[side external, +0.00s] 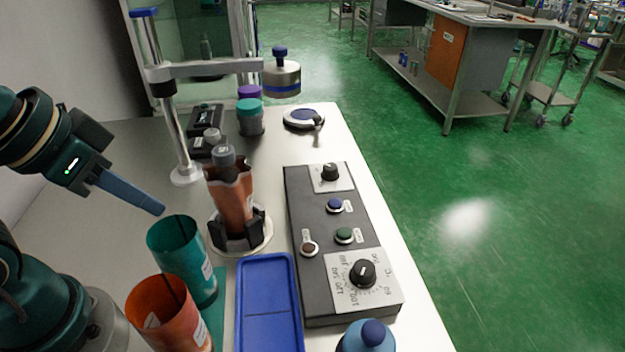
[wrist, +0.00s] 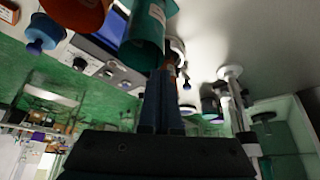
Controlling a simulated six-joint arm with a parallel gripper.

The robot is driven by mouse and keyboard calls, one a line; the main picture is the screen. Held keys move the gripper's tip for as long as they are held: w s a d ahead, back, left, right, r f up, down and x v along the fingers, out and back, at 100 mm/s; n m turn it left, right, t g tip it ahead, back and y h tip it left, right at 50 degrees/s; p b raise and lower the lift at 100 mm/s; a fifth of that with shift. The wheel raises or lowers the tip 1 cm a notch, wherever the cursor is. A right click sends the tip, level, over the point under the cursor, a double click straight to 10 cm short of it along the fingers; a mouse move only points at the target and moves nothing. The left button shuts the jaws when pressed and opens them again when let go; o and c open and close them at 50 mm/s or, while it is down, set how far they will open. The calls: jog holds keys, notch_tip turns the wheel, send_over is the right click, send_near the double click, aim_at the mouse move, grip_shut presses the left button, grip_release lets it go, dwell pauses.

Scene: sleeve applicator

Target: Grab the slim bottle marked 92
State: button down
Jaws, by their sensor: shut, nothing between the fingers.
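A slim bottle with a grey cap (side external: 224,155) stands upright in a dark clamp holder (side external: 240,236), wrapped in a loose orange-brown sleeve (side external: 232,200). No 92 can be read on it or on any other bottle. My gripper (side external: 160,209) is shut and empty, left of the sleeved bottle and above the teal cup (side external: 183,262). In the wrist view its fingers (wrist: 161,78) are together, with the teal cup (wrist: 148,28) close beyond them.
An orange cup (side external: 170,315) stands in front of the teal one. A blue tray (side external: 268,310) and a control box (side external: 318,240) lie to the right. A metal post (side external: 172,125) with a side arm rises behind. Capped containers (side external: 249,120) stand at the back.

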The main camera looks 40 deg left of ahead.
grip_release()
dwell(0.3)
